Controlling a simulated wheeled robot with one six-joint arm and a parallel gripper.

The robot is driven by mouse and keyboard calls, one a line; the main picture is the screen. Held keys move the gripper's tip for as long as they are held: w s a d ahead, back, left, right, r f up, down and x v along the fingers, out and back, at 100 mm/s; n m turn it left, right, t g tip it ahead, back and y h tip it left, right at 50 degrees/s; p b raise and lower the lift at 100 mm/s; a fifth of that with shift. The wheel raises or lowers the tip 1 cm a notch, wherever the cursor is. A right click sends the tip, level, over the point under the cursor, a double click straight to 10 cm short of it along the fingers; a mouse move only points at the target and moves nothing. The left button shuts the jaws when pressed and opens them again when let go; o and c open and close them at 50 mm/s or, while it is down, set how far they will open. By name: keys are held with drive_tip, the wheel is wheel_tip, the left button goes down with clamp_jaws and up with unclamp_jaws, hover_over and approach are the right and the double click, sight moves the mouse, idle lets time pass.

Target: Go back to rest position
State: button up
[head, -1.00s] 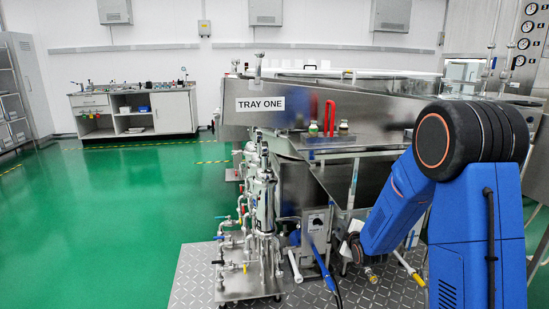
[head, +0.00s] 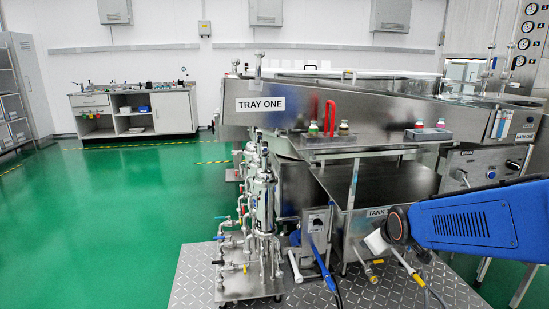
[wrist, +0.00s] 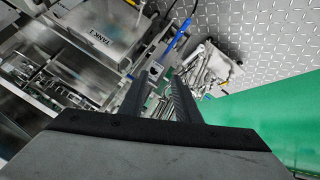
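My gripper (wrist: 166,76) shows in the wrist view as two dark fingers with a gap between them. It is open and nothing is held in the gap. Behind it are metal machinery, a blue-handled hose (wrist: 178,35) and the tread-plate floor. In the head view my blue arm link (head: 478,217) reaches in from the right edge, with a black joint at its left end, in front of the steel washer (head: 350,105) marked TRAY ONE. The gripper's fingers cannot be made out in the head view.
Pipes and valves (head: 262,205) stand at the washer's near left corner. Small bottles and a red handle (head: 329,116) sit on its ledge. Green floor (head: 110,225) is open at left; a bench (head: 134,111) stands behind.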

drive_tip(key=s+r+m+g, duration=0.2)
drive_tip(key=s+m+g, duration=0.2)
drive_tip(key=s, duration=2.4)
drive_tip(key=shift+m, duration=1.2)
drive_tip(key=shift+r, duration=0.1)
drive_tip(key=shift+c, duration=0.2)
